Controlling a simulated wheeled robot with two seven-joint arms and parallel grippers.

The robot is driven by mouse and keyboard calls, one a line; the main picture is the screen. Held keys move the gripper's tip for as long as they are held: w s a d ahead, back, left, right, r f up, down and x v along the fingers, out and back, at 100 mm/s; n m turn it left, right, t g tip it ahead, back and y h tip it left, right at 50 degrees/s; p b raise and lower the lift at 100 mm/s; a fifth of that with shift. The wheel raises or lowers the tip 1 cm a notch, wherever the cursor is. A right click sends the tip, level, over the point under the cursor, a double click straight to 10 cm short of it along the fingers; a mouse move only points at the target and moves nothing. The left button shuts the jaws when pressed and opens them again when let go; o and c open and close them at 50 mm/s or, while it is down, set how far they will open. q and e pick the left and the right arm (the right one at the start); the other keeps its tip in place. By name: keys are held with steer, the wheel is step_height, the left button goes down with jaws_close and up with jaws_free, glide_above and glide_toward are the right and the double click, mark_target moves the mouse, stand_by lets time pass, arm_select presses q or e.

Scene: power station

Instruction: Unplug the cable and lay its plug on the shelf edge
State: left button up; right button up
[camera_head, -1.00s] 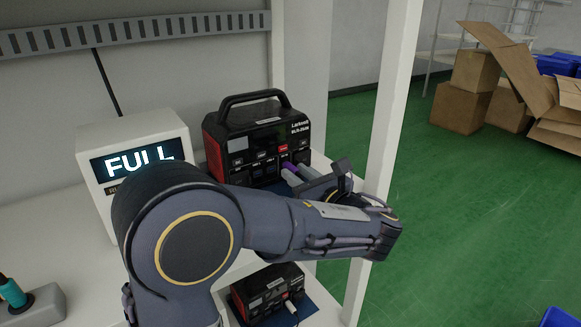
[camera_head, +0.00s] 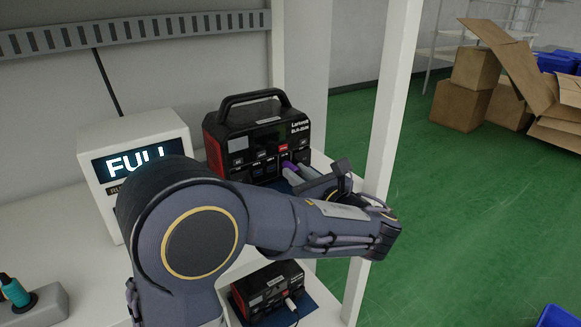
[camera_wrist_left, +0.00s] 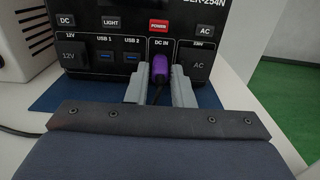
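The black and red power station (camera_head: 258,140) stands on the shelf, with a handle on top and ports on its front. In the left wrist view, a purple plug (camera_wrist_left: 160,68) sits in its DC IN port, and a dark cable (camera_wrist_left: 155,95) runs down from it. My left gripper (camera_head: 298,174) is at the front of the station. Its two grey fingers (camera_wrist_left: 160,84) are apart, one on each side of the plug, with narrow gaps visible. The shelf edge (camera_wrist_left: 240,95) shows at the right in the left wrist view. My right gripper is not in view.
A white box with a screen reading "FULL" (camera_head: 138,160) stands left of the station. A second, smaller station (camera_head: 268,290) with a white plug sits lower down. A white post (camera_head: 390,110) rises close right of my gripper. Cardboard boxes (camera_head: 465,90) lie on the green floor.

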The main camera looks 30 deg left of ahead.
arm_select(q)
jaws_close()
steer(key=shift+d, duration=0.25)
stand_by(0.3)
steer(key=shift+p+v, duration=0.75)
steer(key=shift+v, duration=1.15)
steer(key=shift+s, duration=0.1)
